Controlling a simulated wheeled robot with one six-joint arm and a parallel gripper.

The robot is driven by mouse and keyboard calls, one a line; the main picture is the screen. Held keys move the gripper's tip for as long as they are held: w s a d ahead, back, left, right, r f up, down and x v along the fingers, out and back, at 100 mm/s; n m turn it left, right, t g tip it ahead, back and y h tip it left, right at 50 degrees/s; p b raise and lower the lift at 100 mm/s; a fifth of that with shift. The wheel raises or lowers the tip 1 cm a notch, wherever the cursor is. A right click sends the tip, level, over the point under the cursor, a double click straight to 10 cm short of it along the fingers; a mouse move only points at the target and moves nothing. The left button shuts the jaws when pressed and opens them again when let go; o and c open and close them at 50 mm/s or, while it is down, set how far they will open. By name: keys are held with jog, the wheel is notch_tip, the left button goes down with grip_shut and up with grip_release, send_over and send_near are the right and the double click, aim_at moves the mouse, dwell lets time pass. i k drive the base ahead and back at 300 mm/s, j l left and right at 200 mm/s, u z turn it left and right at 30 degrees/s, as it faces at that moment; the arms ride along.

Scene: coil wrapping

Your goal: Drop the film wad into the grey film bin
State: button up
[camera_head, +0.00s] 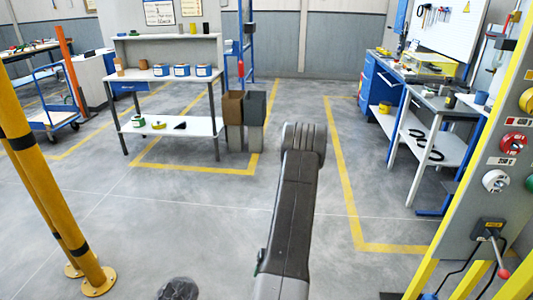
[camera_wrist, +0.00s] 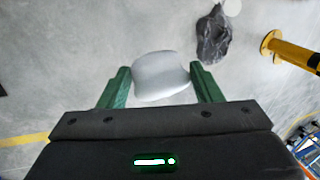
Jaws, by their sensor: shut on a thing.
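The film wad (camera_wrist: 160,78), a whitish rounded lump, sits between the two green fingers of my gripper (camera_wrist: 160,69) in the wrist view. My gripper is shut on it, above the grey floor. In the head view my arm reaches forward, and the gripper and wad do not show. A dark grey open-topped bin (camera_head: 255,106), which looks like the grey film bin, stands at the back beside a brown bin (camera_head: 232,106), both on grey bases. The bins are not in the wrist view.
A dark crumpled bag-like thing (camera_wrist: 213,36) lies on the floor; it also shows in the head view (camera_head: 178,289). Yellow posts (camera_head: 40,170) stand at left. A white workbench (camera_head: 170,75) is left of the bins. A control panel (camera_head: 488,150) is at right. The middle floor is clear.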

aim_at(256, 123)
jog(key=i+z, duration=0.3)
jog(key=i, duration=4.6)
jog(key=i+u, duration=0.2)
jog(key=i, duration=0.25)
jog(key=i+l+u, duration=0.15)
jog(key=i, duration=0.35)
